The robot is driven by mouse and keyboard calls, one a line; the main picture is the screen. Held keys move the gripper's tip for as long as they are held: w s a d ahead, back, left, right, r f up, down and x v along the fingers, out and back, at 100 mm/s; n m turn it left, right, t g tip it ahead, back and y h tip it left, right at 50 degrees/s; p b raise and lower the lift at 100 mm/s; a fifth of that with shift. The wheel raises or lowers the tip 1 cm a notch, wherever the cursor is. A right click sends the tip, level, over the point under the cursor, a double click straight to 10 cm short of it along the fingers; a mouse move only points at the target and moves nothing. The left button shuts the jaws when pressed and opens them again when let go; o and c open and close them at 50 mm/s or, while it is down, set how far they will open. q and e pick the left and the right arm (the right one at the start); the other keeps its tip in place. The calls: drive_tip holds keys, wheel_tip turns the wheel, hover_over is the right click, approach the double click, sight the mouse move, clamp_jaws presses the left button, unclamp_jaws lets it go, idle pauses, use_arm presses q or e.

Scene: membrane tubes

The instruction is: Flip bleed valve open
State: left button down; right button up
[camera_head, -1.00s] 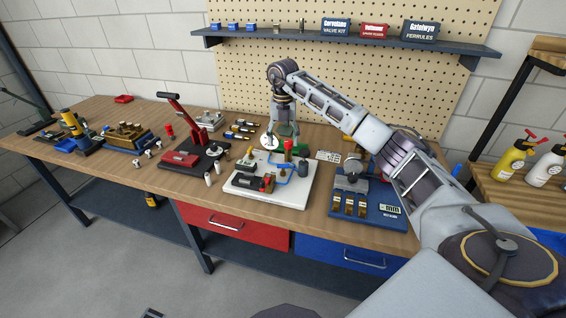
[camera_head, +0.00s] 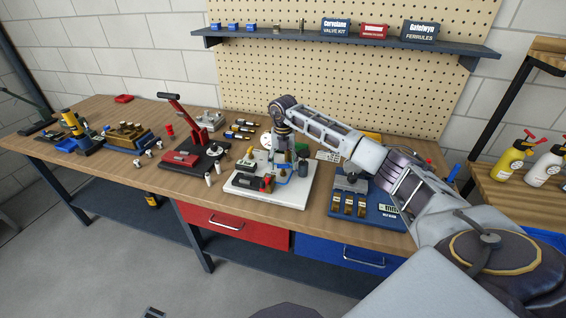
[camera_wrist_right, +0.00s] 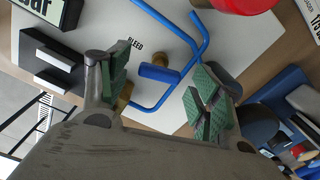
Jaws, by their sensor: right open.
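The bleed valve (camera_wrist_right: 158,73) has a blue lever and brass-coloured ends, and sits beside the printed word BLEED on the white board (camera_wrist_right: 88,28). Blue tubing (camera_wrist_right: 198,38) runs around it. My right gripper (camera_wrist_right: 162,84) is open, with its green-padded fingers on either side of the blue lever; I cannot tell whether either pad touches it. In the head view my right gripper (camera_head: 284,164) points down over the right part of the white board (camera_head: 248,193) and hides much of the valve area. My left gripper is not in view.
A red-handled press (camera_head: 186,150) stands left of the board, with small white bottles between. A blue tray (camera_head: 375,215) with brass parts lies to the right.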

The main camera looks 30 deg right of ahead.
drive_tip(key=c, duration=1)
drive_tip(key=shift+n, duration=0.4)
drive_tip(key=n, duration=0.9)
drive_tip(key=shift+n+b, duration=0.3)
drive_tip(key=shift+n, duration=2)
drive_tip(key=o, duration=1)
